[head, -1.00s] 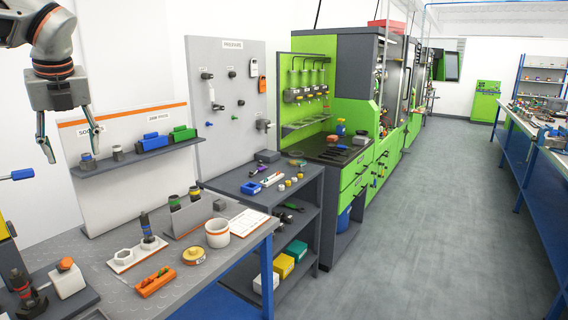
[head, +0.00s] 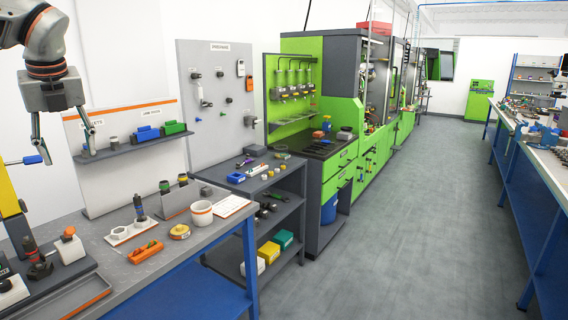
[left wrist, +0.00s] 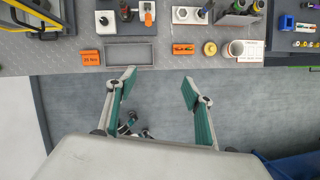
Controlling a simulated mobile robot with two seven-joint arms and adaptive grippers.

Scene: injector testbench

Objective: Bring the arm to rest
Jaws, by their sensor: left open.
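My left gripper (head: 62,150) hangs at the upper left of the head view, fingers pointing down, apart and empty. In the left wrist view my left gripper (left wrist: 158,80) shows its two green-padded fingers wide open over the floor in front of the bench edge, with nothing between them. The grey workbench (head: 185,246) lies below and to the right of it in the head view. My right gripper is in neither view.
The bench holds an orange tray (head: 146,252), a white cup (head: 201,213), an injector (head: 139,207) in a white holder and a yellow-framed press (head: 12,200). A shelf (head: 130,146) with bins stands behind. The grey floor (head: 400,220) at the right is clear.

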